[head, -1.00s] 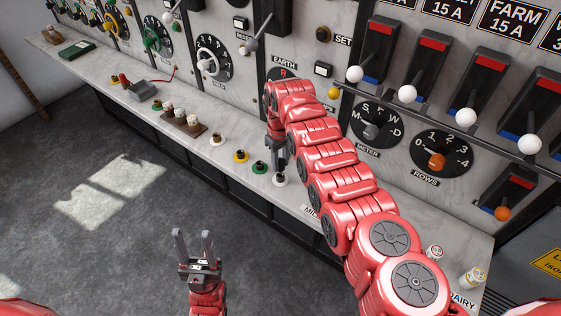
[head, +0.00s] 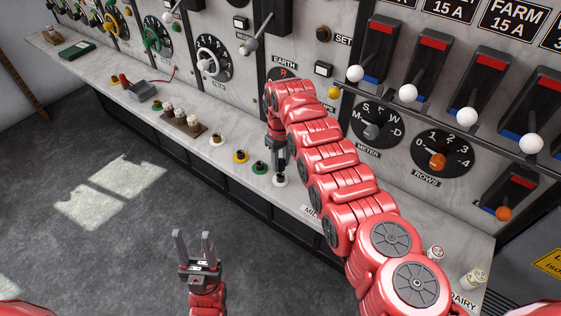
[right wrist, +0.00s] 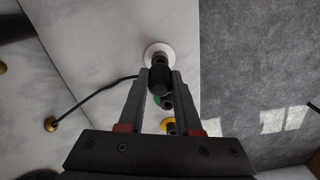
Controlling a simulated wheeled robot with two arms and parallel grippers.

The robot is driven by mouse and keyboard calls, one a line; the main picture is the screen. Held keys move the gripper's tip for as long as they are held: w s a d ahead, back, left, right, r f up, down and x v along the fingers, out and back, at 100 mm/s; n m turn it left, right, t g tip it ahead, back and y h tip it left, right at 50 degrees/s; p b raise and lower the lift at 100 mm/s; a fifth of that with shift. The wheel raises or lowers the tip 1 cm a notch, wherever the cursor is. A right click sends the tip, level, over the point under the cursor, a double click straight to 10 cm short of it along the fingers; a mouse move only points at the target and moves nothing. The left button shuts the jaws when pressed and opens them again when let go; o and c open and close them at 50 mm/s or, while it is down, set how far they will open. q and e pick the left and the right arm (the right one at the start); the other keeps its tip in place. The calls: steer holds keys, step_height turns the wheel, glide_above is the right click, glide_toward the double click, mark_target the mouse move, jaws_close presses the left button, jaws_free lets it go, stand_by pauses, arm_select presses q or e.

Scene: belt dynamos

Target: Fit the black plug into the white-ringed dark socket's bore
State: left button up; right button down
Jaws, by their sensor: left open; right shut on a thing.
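The black plug (right wrist: 160,77) is between the fingertips of my right gripper (right wrist: 160,72) in the right wrist view, and a black cable runs from it to the left. Its narrow end points at the white-ringed dark socket (right wrist: 158,50) and overlaps the ring's lower part. I cannot tell how far it is in the bore. In the head view my right gripper (head: 279,164) is right above the white-ringed socket (head: 279,181), pointing down. My left gripper (head: 194,240) is open and empty over the floor, away from the bench.
Green (head: 259,167) and yellow (head: 240,156) ringed sockets stand in a row beside the socket, with another white-ringed one (head: 217,139) further left. A brown block with several pegs (head: 181,122) lies beyond. The switch panel rises behind the bench (head: 210,158).

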steer(key=shift+f+b, duration=1.45)
steer(key=shift+f, duration=0.2)
steer(key=c, duration=0.5)
jaws_free()
steer(key=shift+r, duration=0.1)
step_height(320, 180, up, 12)
steer(key=shift+f+b, duration=0.1)
steer(key=shift+b, duration=1.1)
step_height(320, 180, up, 6)
steer(key=p, duration=0.6)
glide_above(280, 168)
steer(key=w, duration=0.1)
steer(key=shift+w+d+f, duration=0.1)
steer(key=shift+w+f, duration=0.05)
steer(key=shift+f, duration=0.05)
steer(key=shift+f, duration=0.1)
